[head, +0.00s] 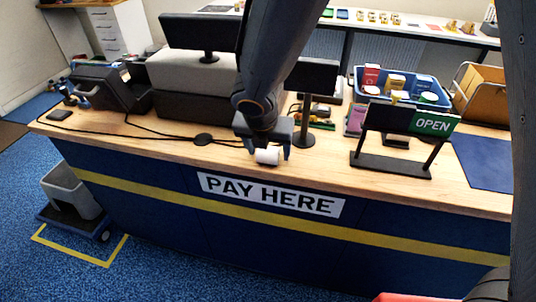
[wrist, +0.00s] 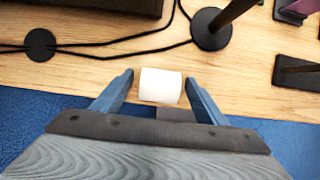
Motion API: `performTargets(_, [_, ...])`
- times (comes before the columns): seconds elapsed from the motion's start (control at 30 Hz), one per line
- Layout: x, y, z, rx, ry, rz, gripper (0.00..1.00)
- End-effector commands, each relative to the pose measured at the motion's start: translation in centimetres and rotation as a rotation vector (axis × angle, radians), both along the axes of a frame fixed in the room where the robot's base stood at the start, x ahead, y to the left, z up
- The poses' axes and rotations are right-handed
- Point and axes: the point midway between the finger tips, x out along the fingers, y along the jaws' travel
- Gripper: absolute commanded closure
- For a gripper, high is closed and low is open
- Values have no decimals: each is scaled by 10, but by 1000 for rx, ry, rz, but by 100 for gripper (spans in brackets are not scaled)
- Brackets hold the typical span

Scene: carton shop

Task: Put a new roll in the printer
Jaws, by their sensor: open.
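A white paper roll (head: 267,156) is at the front edge of the wooden counter, below the end of my arm. In the wrist view the roll (wrist: 160,86) lies on its side between the two blue fingers. My gripper (wrist: 158,77) is open, with a narrow gap on each side of the roll. In the head view my gripper (head: 268,152) points down over the counter's front edge. A black boxy machine (head: 124,88) at the counter's left end looks like the printer. Its inside cannot be made out.
Black cables and a round black disc (head: 203,139) lie left of my gripper. A dark monitor (head: 198,32) stands behind. A black stand (head: 304,139) is close on the right, then the OPEN sign (head: 433,122) and a blue crate (head: 439,106). A grey bin (head: 70,190) stands on the floor.

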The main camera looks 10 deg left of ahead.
Motion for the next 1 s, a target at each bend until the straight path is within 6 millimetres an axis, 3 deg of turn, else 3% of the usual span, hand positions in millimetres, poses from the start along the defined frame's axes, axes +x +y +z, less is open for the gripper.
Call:
performTargets(0.17, [0,0,1,1,-1,-1,34])
performTargets(0.47, [0,0,1,1,-1,-1,83])
performTargets(0.77, [1,1,9,3,-3,-3,83])
performTargets(1.0, [1,1,53,5,-5,-3,83])
